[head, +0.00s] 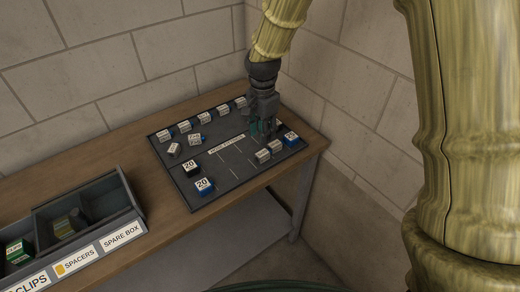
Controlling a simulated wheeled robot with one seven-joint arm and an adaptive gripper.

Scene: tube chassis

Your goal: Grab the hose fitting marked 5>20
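My gripper (262,130) points down over the right part of a dark tray (222,178) on the wooden bench. A dark teal thing (254,128) shows at its fingers; I cannot tell whether it is held or stands behind them. Two fittings with large tops reading 20 stand at the tray's front left, one black-bodied (190,167) and one blue-bodied (204,186). Another blue-bodied fitting (291,138) stands at the right edge, right of my gripper. Several smaller white-topped fittings (204,119) line the back edge. Their small markings are too small to read, so I cannot pick out 5>20.
Grey bins (125,203) labelled spacers and spare box are at left. Block walls stand close behind and right.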

